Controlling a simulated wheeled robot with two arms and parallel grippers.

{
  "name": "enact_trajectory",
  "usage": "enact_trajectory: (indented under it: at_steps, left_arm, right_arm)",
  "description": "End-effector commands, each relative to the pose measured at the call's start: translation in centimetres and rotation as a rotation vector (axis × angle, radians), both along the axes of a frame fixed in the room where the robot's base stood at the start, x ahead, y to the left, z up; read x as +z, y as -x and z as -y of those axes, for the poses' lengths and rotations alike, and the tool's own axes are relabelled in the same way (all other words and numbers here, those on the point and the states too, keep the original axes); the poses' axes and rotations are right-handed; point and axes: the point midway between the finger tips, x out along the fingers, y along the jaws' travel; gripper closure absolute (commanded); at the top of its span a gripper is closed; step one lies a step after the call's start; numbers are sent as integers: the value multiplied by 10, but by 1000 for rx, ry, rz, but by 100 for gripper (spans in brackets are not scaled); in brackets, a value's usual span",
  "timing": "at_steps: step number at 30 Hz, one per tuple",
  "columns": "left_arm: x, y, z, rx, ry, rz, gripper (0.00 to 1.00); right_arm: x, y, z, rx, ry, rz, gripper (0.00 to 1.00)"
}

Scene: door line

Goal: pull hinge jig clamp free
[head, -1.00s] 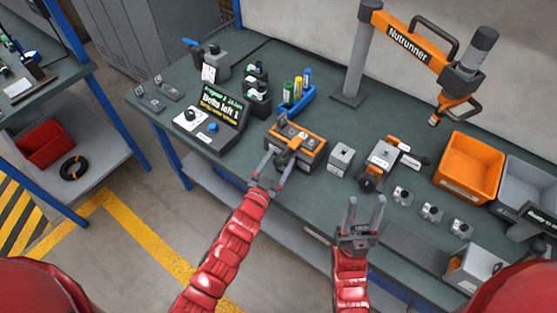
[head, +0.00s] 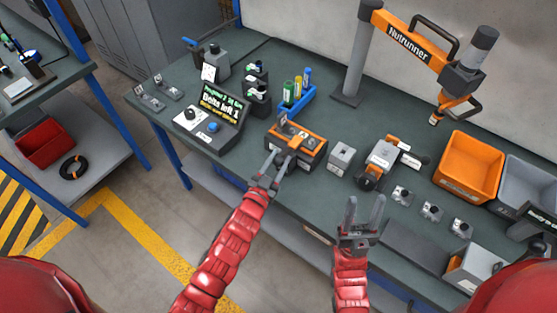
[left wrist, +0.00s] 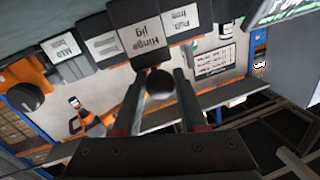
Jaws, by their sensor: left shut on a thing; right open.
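The hinge jig (head: 310,154) is a dark block with an orange top on the green bench. Its orange clamp (head: 293,144) lies over the top, with its handle towards me. My left gripper (head: 276,164) is at the near side of the jig, shut on the clamp's handle. The fingers hide part of the handle. My right gripper (head: 365,206) is open and empty above the bench's front edge.
Right of the jig stand a grey block (head: 341,156) and an orange-grey fixture (head: 382,158). A console with a screen (head: 220,115) is to the left. Several small grey parts, an orange bin (head: 469,165) and the nutrunner arm (head: 418,45) are further right.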

Motion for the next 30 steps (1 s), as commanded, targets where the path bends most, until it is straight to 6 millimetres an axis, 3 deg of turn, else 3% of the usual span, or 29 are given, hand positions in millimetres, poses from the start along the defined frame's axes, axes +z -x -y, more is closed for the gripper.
enact_trajectory:
  at_steps: [23, 30]
  left_arm:
    - [0, 0, 0, 0, 0, 0, 100]
    - [-1, 19, -15, 1, 0, -1, 100]
  right_arm:
    - [0, 0, 0, 0, 0, 0, 50]
    - [-3, 0, 0, 0, 0, 0, 50]
